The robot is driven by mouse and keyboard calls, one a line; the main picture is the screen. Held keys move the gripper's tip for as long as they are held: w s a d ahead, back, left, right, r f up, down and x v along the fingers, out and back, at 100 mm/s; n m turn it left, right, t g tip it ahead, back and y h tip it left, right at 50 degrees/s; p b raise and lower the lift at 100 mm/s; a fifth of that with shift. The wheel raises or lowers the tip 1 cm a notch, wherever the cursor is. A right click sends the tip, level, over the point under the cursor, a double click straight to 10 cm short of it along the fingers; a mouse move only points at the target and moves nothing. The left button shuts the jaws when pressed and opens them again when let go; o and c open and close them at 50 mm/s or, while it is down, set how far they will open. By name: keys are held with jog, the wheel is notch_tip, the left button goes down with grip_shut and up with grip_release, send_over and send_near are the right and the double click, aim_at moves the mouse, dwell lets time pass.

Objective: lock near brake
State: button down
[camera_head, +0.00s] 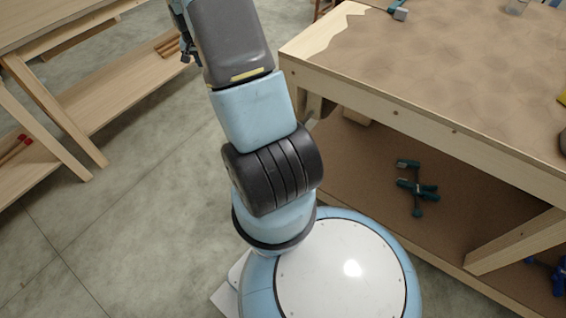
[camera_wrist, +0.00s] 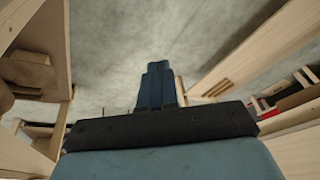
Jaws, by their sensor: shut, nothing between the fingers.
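My gripper (camera_wrist: 158,66) shows in the wrist view as dark blue fingers, shut together with nothing between them. It points out over the grey floor, between wooden structures on both sides. In the head view my arm rises toward the top left, and the fingers cannot be made out there. I cannot make out a brake in either view, so where the gripper is relative to it cannot be told.
A wooden workbench (camera_head: 400,92) stands at the right, close to my arm. Green and black clamps (camera_head: 417,187) lie on its lower shelf. Another wooden bench (camera_head: 85,110) with a shelf stands at the left. Bare concrete floor (camera_head: 130,220) lies between them.

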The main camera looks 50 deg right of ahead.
jog(key=s+d+f+m, duration=0.1)
jog(key=s+d+f, duration=0.25)
jog(key=f, duration=0.85)
jog(key=s+d+f+m+g, duration=0.15)
jog(key=d+f, duration=0.25)
jog(key=f, duration=0.7)
jog(key=s+d+f+m, duration=0.2)
jog(key=s+d+f, duration=0.1)
jog(key=f, duration=0.9)
jog(key=s+a+f+m+g, duration=0.1)
jog(key=s+f+m, duration=0.2)
jog(key=s+f, duration=1.8)
jog(key=shift+s+a+f+g+y, duration=0.3)
jog(key=shift+s+f+g, duration=0.1)
jog(key=shift+f, duration=0.25)
jog(key=shift+f, duration=0.1)
jog(key=shift+d+f, duration=0.2)
jog(key=shift+f, duration=1.45)
jog(key=shift+d+f, duration=0.25)
jog(key=shift+f, duration=1.35)
jog(key=shift+d+f, duration=0.2)
jog(key=shift+f, duration=1.45)
jog(key=shift+a, duration=0.1)
